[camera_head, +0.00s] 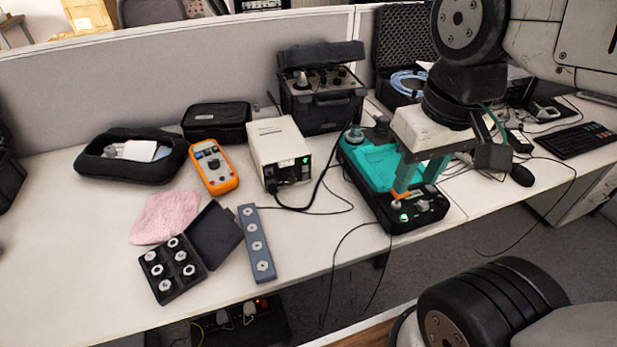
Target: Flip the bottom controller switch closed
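A teal-and-black unit (370,165) stands near the desk's front edge. The switches are too small to tell apart. A white box (270,140) to its left has a lit green indicator on its dark front. It is unclear which of the two is the controller. My gripper (415,184) is directly above the teal unit, pointing down at the front panel. Its fingers appear spread apart with nothing seen between them. Whether a fingertip touches the panel cannot be told.
An orange multimeter (213,166), pink cloth (165,216), open case of round parts (172,268) and grey-blue bar (256,243) lie left. A black instrument case (321,100) stands behind. Cables (318,190) run between the units and over the front edge. A mouse (521,175) lies right.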

